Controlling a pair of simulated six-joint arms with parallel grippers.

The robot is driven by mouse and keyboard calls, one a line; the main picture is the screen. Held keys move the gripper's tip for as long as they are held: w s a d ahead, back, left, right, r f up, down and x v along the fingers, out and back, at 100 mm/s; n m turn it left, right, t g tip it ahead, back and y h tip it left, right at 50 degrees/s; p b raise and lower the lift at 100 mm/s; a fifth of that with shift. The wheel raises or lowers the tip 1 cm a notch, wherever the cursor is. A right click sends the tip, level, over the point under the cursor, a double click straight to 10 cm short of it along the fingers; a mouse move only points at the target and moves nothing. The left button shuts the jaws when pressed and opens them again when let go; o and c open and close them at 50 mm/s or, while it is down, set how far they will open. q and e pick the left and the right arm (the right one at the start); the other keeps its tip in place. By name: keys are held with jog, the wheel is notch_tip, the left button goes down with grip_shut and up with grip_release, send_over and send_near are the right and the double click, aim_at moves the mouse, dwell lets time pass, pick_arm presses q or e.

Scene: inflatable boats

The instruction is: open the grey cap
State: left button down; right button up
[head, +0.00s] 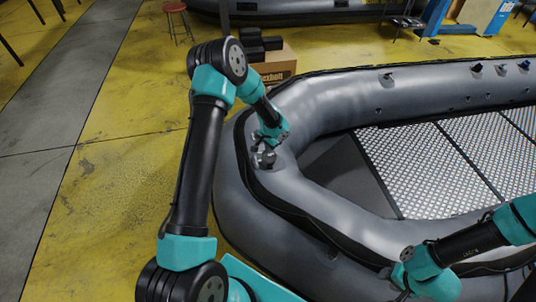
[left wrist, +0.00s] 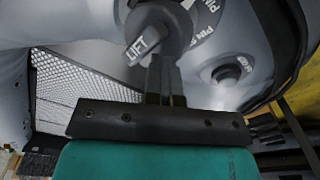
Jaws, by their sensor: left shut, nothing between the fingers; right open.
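The grey cap (left wrist: 160,32), with a "LIFT" tab, fills the top of the left wrist view. In the head view it is a small dark round part (head: 266,160) on the boat's tube at the near left end, partly hidden by my arm. My left gripper (left wrist: 165,68) is shut and empty, with its fingertips right at the cap's edge by the tab. I cannot tell whether they touch it. My right arm shows at the lower right of the head view, but its fingers are out of the picture.
The grey inflatable boat (head: 330,105) takes up the right side, with a patterned floor (head: 425,165). A second round fitting (left wrist: 228,72) sits beside the cap. A cardboard box (head: 275,70) stands behind the boat.

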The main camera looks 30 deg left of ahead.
pick_arm(q)
jog(key=w+a+r, duration=0.3)
jog(key=shift+w+r, duration=0.4)
dwell(0.9)
dwell(0.3)
